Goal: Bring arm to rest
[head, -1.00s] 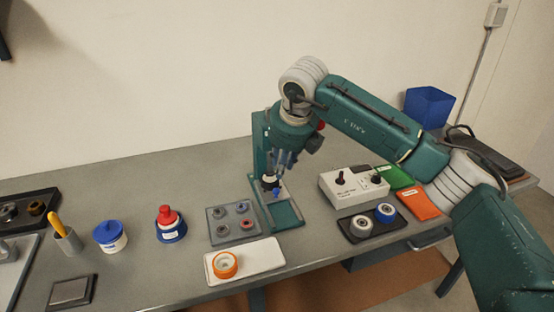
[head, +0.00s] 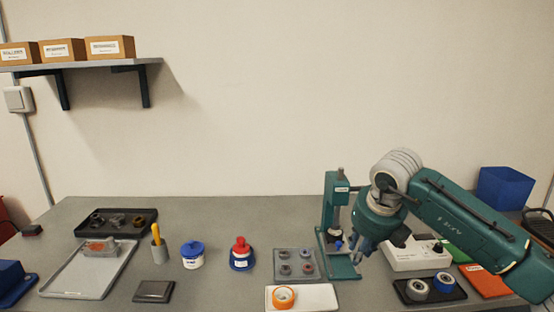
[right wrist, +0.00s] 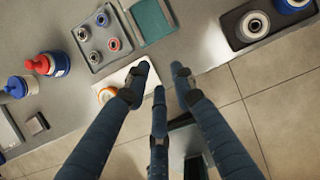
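My right arm reaches in from the right in the head view. Its gripper (head: 362,246) hangs in the air in front of the right part of the green press (head: 333,225). In the right wrist view its dark fingers (right wrist: 160,80) are spread apart with nothing between them, above the table's front edge and the floor. The press base also shows at the top of that view (right wrist: 153,20). My left arm and gripper are not in view.
Near the right arm are a white control box (head: 415,257), a black tray with two round parts (head: 455,294) and a blue bin (head: 503,188). A grey tray of small rings (head: 298,279) and a white pad with an orange ring (head: 315,298) lie left. Floor is clear.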

